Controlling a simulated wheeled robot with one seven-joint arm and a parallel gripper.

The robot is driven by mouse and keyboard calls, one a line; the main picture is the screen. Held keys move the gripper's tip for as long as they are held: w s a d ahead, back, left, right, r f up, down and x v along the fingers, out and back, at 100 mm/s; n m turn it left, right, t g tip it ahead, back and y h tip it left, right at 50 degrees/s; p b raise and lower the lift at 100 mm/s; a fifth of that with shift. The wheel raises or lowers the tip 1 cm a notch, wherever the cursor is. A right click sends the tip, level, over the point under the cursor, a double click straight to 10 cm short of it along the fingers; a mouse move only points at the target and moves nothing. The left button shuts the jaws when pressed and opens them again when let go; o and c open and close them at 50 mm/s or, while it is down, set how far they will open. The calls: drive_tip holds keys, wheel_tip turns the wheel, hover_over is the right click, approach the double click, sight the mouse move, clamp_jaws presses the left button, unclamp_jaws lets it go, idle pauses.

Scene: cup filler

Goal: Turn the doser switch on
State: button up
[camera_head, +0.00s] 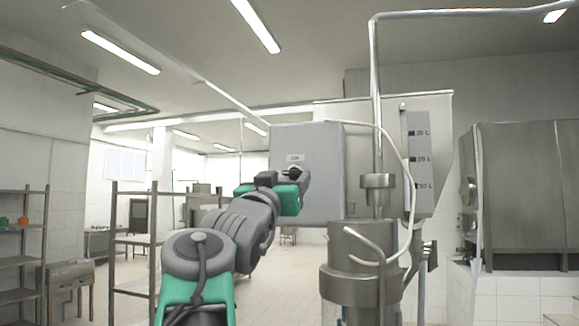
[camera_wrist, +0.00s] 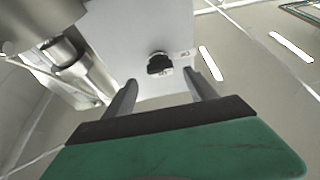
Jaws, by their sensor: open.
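The doser switch is a black rotary knob (camera_wrist: 159,63) on the face of a grey control box (camera_head: 325,170). In the head view the box hangs in the middle, with an "ON" label above the knob (camera_head: 294,171), which is partly hidden by my gripper. My gripper (camera_head: 305,178) is right in front of the box's face at the knob. In the wrist view my gripper (camera_wrist: 164,92) is open, and the knob shows beyond and between its two fingertips. Nothing is held. I cannot tell which way the knob is turned.
A steel doser cylinder (camera_head: 350,290) with pipes and a white hose stands right of the box. A level gauge panel (camera_head: 419,160) is behind it. A steel tank (camera_head: 530,190) is at far right. Metal shelves (camera_head: 130,240) stand left; open floor lies between.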

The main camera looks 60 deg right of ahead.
sight(292, 172)
drive_tip(key=p+x, duration=0.1)
drive_tip(key=x, duration=0.3)
drive_tip(key=shift+f, duration=0.1)
drive_tip(key=c, duration=1.4)
